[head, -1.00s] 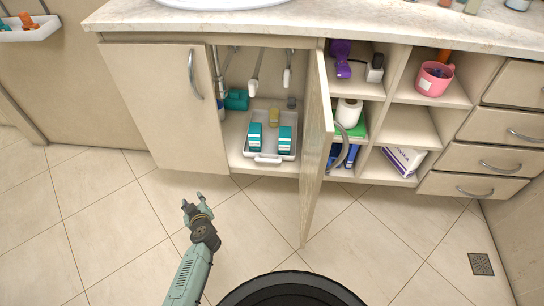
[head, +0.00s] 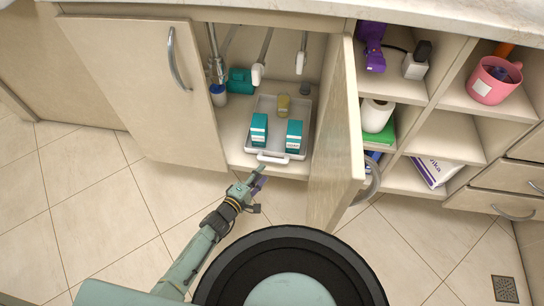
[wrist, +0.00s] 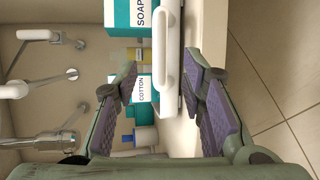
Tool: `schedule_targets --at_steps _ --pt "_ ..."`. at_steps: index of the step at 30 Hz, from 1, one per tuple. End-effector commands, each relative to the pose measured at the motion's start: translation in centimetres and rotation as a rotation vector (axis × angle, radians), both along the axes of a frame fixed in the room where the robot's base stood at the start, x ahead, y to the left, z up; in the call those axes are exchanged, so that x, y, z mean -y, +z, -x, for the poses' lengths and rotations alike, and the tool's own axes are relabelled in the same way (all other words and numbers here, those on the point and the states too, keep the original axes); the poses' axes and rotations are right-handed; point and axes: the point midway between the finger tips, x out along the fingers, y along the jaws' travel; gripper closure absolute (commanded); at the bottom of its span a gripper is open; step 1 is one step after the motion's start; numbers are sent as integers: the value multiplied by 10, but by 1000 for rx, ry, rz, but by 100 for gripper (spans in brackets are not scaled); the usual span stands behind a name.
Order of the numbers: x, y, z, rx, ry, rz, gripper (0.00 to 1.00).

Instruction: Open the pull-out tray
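The pull-out tray (head: 300,110) is a pale, shallow tray on the floor of the open cabinet under the sink. It has a white front handle (head: 273,158), and holds two teal boxes (head: 259,129) (head: 294,135) and a yellow item (head: 283,105). In the wrist view, the handle (wrist: 169,75) lies in the picture between the two purple-padded fingers, beside the SOAP and COTTON boxes. My gripper (head: 260,178) is open and empty, just in front of the handle in the head view; it also shows in the wrist view (wrist: 164,85). Contact with the handle cannot be made out.
The open right door (head: 338,140) stands out into the room, right of my gripper. Pipes (head: 215,55) hang inside the cabinet, and a teal item (head: 240,80) sits behind the tray. Open shelves hold a pink mug (head: 494,82).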

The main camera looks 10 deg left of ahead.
Motion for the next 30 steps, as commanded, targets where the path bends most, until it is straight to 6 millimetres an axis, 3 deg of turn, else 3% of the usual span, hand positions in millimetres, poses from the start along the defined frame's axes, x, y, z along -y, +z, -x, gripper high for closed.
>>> schedule_targets --at_steps 6,13,26,30 --pt "19 -8 -39 1 -3 0 63" --pt "32 -15 -71 1 -2 -1 63" --pt "35 -18 -82 -1 -1 -3 63" --pt "35 -18 -82 -1 -1 -3 71"
